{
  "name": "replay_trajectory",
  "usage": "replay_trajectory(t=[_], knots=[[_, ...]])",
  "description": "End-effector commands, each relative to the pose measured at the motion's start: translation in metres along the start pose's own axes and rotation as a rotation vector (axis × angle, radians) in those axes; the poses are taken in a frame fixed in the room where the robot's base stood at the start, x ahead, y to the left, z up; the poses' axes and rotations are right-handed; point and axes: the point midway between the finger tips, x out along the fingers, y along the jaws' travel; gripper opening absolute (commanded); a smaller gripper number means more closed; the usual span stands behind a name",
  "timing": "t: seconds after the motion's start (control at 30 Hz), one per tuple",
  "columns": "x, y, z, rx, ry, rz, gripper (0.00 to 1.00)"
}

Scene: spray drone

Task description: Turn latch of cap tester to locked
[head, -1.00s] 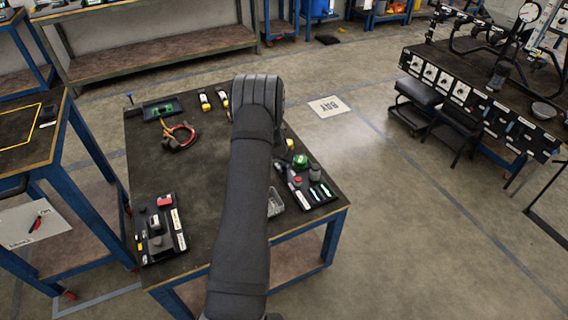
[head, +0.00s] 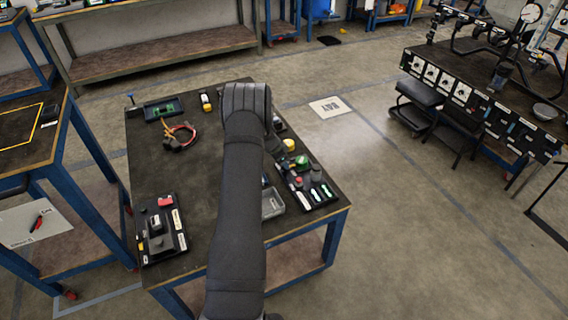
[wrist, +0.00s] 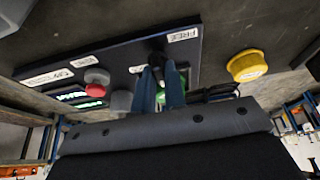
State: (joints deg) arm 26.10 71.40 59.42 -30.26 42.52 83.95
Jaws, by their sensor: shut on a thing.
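The cap tester (wrist: 123,58) is a dark panel that fills the upper left of the wrist view. It also shows at the right edge of the table in the head view (head: 321,174). It has a FREE label (wrist: 184,34), a red knob (wrist: 97,77), a grey knob (wrist: 121,101) and a green part (wrist: 183,75), partly hidden behind my fingers. A small black latch (wrist: 157,57) stands by the FREE label. My gripper (wrist: 161,68) has its blue fingers closed at the latch. The fingertips are hard to make out in the head view.
A yellow cap (wrist: 247,65) sits beside the panel. On the table (head: 210,215) are a grey tray (head: 273,207), a dark box with a red part (head: 165,203) and a cable bundle (head: 180,138). The table's middle left is clear.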

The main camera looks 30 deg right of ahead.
Motion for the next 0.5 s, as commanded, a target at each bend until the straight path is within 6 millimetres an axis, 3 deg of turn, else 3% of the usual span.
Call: replay_trajectory(t=[0.5], knots=[[0.0001, -0.0002, 0.0014, 0.036, -0.002, 0.016, 0.00]])
